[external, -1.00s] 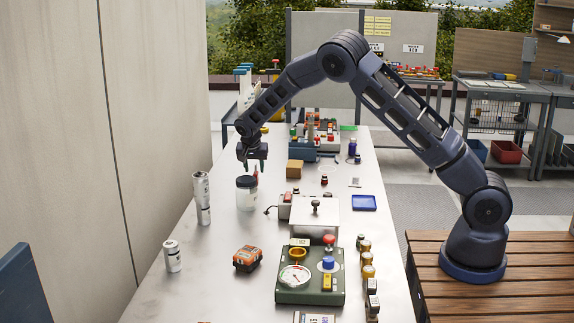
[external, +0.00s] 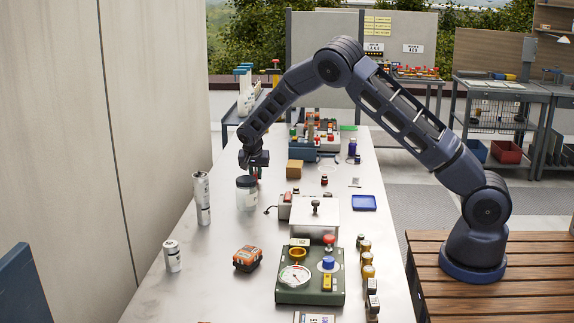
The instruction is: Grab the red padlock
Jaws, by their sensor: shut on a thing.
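My gripper (external: 255,172) is just behind the white jar with a dark lid (external: 247,196) on the left side of the metal table. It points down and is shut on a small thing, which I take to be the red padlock. Fingers and jar hide almost all of it now. I cannot tell whether it touches the table.
White cans (external: 203,198) stand to the left of the jar. A cardboard box (external: 295,167) and a metal box with a knob (external: 316,215) lie to the right. An orange-black case (external: 248,258) and a green gauge panel (external: 310,283) are nearer.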

